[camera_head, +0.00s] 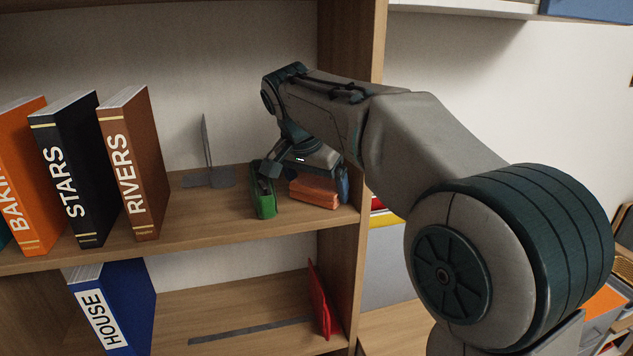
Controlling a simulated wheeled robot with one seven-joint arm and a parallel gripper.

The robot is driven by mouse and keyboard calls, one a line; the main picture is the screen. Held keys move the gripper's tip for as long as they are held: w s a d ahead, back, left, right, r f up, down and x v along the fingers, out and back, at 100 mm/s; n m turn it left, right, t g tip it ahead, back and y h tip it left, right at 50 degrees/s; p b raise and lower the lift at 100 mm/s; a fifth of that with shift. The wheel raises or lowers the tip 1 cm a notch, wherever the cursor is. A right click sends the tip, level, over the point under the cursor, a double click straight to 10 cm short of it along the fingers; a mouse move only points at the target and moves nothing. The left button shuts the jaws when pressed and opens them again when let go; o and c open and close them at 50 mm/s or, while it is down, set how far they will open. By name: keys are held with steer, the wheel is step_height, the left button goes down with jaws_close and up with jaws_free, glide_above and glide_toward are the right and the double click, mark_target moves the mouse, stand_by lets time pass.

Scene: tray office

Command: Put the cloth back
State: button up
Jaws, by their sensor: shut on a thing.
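My gripper (268,172) reaches down and left over the right end of the upper shelf. It is shut on a small green cloth (266,209), which stands upright at or just above the shelf board. The dark fingers cover much of its upper part. I cannot tell whether its bottom edge touches the board. An orange folded piece (315,193), also cloth-like, lies right of the green one, under my gripper's body. A blue piece (343,187) shows beside it, against the side panel, mostly hidden.
A grey metal bookend (206,158) stands left of the green cloth. Books, including RIVERS (134,164) and STARS (76,170), stand farther left. The shelf's side panel (350,60) is close on the right. The shelf below holds a HOUSE book (115,305) and a red upright item (319,300).

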steer(key=shift+f, duration=0.2)
steer(key=o, duration=0.7)
steer(key=shift+v, duration=3.95)
